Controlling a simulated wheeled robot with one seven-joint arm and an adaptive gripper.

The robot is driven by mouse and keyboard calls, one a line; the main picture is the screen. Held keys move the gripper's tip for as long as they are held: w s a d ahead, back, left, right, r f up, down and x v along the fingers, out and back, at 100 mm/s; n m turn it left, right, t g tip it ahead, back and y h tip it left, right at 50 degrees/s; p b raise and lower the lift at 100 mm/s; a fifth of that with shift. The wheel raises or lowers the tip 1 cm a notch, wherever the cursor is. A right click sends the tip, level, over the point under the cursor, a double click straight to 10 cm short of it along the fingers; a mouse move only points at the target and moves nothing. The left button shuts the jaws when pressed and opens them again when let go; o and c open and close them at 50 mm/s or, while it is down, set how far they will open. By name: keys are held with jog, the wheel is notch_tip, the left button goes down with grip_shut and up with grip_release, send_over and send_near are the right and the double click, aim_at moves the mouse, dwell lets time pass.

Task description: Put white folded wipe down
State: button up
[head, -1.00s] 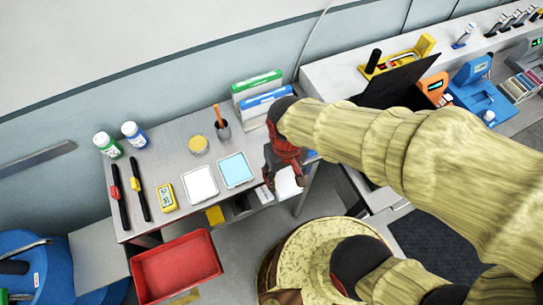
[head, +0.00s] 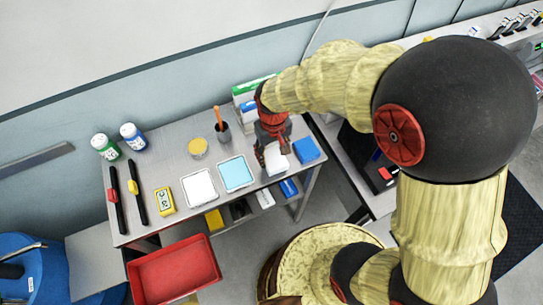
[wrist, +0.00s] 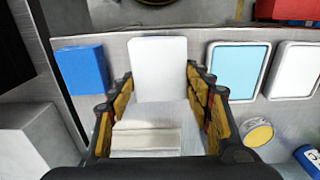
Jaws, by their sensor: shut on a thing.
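The white folded wipe (head: 277,163) is a flat white pad near the front edge of the metal table, between the light blue tray and a blue block. My gripper (head: 271,152) reaches down over it, shut on it. In the wrist view, the wipe (wrist: 158,68) shows as a plain white rectangle between the two finger tips (wrist: 160,82). Its far part is hidden behind the fingers in the head view. I cannot tell whether its underside touches the table top or is slightly above it.
The light blue tray (head: 236,173) and white tray (head: 199,187) lie to the left. The blue block (head: 305,150) lies close on the right. A cup with a tool (head: 222,131) and upright boxes (head: 248,107) stand behind. A red bin (head: 174,269) is below the table.

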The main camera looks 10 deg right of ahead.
aim_at(272, 156)
jog(key=shift+w+f, duration=0.55)
jog(key=shift+f, duration=0.15)
jog(key=f, duration=0.3)
jog(key=shift+w+a, duration=0.1)
jog(key=shift+w, duration=0.2)
jog(key=shift+s+f, duration=0.1)
jog(key=shift+f, duration=0.05)
jog(key=o, duration=1.6)
jog(key=shift+c, duration=0.2)
